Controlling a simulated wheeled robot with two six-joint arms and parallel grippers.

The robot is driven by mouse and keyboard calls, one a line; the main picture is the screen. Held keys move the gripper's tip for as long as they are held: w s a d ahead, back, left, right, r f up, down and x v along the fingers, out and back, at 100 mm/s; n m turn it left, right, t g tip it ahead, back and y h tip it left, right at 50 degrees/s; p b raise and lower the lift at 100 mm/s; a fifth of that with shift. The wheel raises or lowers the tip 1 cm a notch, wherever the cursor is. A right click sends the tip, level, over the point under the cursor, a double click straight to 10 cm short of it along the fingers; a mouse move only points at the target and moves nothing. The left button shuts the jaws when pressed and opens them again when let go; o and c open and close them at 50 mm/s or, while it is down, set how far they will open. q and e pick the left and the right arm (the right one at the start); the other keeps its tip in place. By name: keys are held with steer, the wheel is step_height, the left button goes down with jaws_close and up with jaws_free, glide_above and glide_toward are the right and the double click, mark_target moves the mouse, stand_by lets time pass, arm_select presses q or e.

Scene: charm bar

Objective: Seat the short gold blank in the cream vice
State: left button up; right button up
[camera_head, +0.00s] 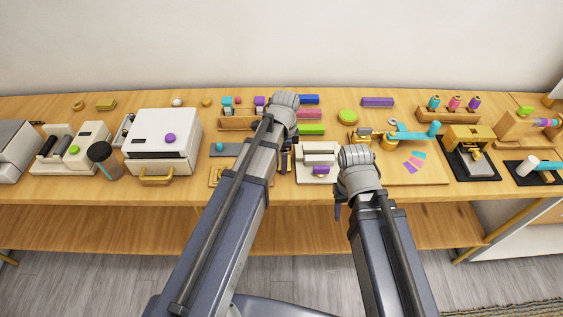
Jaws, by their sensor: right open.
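The cream vice (316,176) appears to be the pale block on the bench in front of me, with a small purple piece at its front. My right gripper (339,207) is open beside the vice's right front corner, partly hidden by its own wrist. My left arm reaches over the bench to the left of the vice. Its gripper (285,162) shows only as a dark sliver, so its jaws cannot be read. A short gold block (106,104) lies at the back left; I cannot tell for certain that it is the blank.
A wooden board (425,175) with coloured cards lies right. The bench's front strip is mostly clear.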

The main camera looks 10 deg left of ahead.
arm_select(q)
steer(key=shift+f, duration=0.15)
steer(key=o, duration=1.5)
steer(key=shift+o, duration=0.2)
